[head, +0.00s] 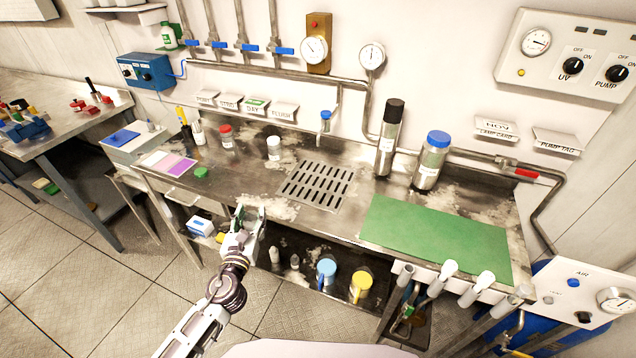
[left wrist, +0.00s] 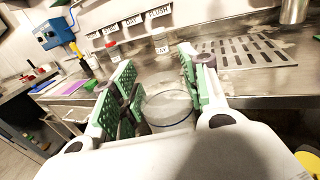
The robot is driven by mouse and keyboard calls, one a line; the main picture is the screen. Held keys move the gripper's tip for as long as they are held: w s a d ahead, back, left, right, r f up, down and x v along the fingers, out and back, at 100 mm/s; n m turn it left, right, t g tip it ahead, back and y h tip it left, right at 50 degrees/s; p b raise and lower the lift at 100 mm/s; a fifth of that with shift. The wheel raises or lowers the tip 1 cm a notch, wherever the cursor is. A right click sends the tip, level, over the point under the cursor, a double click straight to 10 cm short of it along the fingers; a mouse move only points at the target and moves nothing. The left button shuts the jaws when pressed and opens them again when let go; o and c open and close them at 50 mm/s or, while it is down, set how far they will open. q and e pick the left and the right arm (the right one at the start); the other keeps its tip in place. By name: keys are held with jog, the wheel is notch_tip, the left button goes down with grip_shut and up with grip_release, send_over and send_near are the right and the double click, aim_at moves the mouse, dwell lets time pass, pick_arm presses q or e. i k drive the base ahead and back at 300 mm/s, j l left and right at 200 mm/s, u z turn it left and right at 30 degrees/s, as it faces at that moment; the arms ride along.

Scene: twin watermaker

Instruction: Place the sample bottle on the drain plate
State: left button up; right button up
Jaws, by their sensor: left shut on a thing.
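My left gripper (head: 252,212) is in front of the bench's front edge, left of and nearer than the drain plate (head: 317,184). The drain plate is a slotted metal plate set in the steel worktop; it also shows in the left wrist view (left wrist: 242,50). In the left wrist view, the green-padded fingers (left wrist: 158,95) are shut on a clear round vessel (left wrist: 168,108), seemingly the sample bottle. Its round rim shows between the pads; its lower part is hidden. In the head view the fingers mostly hide it. My right gripper is not in view.
A red-capped bottle (head: 226,137) and a white-capped bottle (head: 274,150) stand left of the plate. A green cap (head: 202,173) lies near the front edge. Right are a green mat (head: 435,238), a tall dark-capped cylinder (head: 389,140) and a blue-capped one (head: 431,162). The plate's surface is clear.

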aim_at(318, 182)
jog(key=k+j+z, duration=0.15)
jog(key=z, duration=0.2)
jog(key=k+z, duration=0.75)
jog(key=i+j, duration=0.05)
jog(key=i, duration=0.05)
